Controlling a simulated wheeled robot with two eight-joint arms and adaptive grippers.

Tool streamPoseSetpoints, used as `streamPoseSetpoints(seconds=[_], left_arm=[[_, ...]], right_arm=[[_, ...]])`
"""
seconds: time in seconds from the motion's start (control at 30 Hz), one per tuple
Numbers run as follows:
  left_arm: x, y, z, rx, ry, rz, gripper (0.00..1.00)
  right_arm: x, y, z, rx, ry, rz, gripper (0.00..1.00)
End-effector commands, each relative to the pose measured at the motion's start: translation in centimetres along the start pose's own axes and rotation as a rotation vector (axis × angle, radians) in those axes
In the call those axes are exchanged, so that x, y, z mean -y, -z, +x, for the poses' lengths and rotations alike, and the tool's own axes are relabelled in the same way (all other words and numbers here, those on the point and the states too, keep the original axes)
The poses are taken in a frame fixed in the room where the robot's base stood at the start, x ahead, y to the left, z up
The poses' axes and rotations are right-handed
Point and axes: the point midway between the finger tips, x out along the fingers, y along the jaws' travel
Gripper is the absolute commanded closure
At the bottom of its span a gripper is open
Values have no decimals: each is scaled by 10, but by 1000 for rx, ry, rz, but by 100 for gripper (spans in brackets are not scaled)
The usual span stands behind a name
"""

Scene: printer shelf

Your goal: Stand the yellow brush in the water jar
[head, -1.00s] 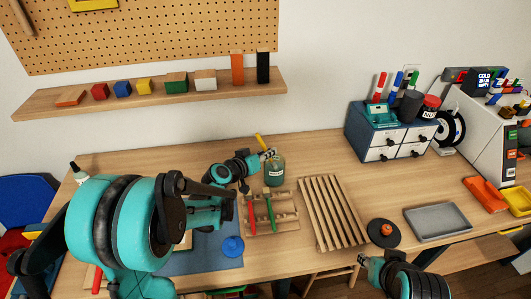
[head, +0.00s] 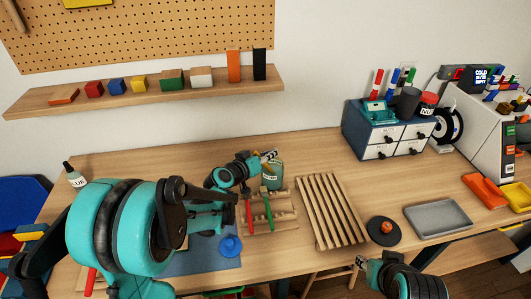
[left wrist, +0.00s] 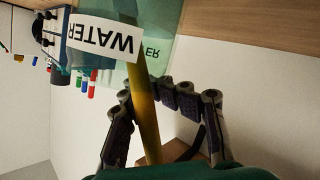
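The water jar (head: 274,176) is greenish glass with a white label and stands on the table behind the slotted wooden rack. My left gripper (head: 266,160) is just left of its upper part. The left gripper (left wrist: 146,97) appears shut on the yellow brush (left wrist: 147,118), with a fingertip on each side of it. The brush also shows as a short yellow bit by the fingers in the head view (head: 268,155). In the left wrist view the brush overlaps the jar (left wrist: 160,35) beside its label; I cannot tell whether it is inside. My right gripper (head: 361,262) is low at the right, its fingers unclear.
A small wooden rack (head: 270,222) holding a red and a green brush stands in front of the jar. A slatted wooden rack (head: 332,210) lies to its right. A blue round piece (head: 230,246) sits on a blue mat. The table behind the jar is clear.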

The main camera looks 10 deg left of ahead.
Motion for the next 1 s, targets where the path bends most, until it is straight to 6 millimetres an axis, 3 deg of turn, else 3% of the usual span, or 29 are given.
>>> streamPoseSetpoints(seconds=[0.03,0.63,1.0], left_arm=[[-7,-24,-2,55,-24,24,61],[-8,-23,-5,55,-24,26,61],[-12,-16,-25,55,-24,25,61]], right_arm=[[0,-2,3,0,0,0,64],[0,-1,2,0,0,0,64],[0,5,-7,0,0,0,64]])
